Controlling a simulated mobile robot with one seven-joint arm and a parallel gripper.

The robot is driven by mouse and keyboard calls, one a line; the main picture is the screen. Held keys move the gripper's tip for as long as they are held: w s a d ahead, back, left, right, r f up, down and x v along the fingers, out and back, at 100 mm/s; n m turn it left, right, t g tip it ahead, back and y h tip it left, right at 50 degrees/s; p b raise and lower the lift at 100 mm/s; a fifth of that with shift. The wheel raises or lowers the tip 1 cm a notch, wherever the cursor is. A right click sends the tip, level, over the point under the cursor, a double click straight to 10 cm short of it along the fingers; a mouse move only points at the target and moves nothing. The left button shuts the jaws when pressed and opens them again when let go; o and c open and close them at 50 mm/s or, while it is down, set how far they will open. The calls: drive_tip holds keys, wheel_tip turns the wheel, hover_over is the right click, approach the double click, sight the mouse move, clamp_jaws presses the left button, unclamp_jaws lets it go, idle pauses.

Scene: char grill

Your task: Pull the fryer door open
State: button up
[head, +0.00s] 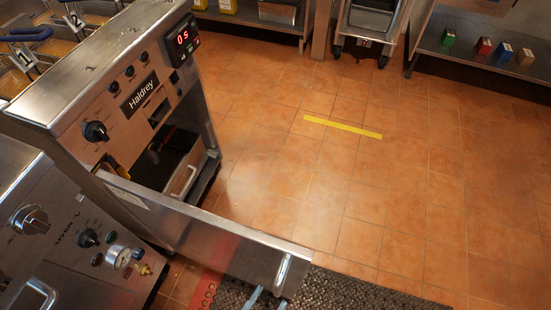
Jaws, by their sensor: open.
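The fryer (140,105) stands at the left, a steel cabinet with a "Haldrey" label, knobs and a red display. Its door (215,236) is swung wide out from the cabinet, hinged on the left side. The opening behind it shows a dark bin with a light handle (183,180). The door handle (283,272) is a short upright bar near the door's free end. My gripper (266,299) shows only as two pale blue fingertips at the bottom edge. It is open, just left of and below the handle; no hold on it is seen.
A steel oven front (75,240) with knobs and a gauge stands close at the lower left. A dark floor mat (350,293) lies below the door. Tiled floor with a yellow strip (343,127) is free to the right. Shelves and a wheeled cart (372,18) line the back.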

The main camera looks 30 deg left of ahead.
drive_tip(key=s, duration=0.8)
drive_tip(key=shift+s, duration=0.3)
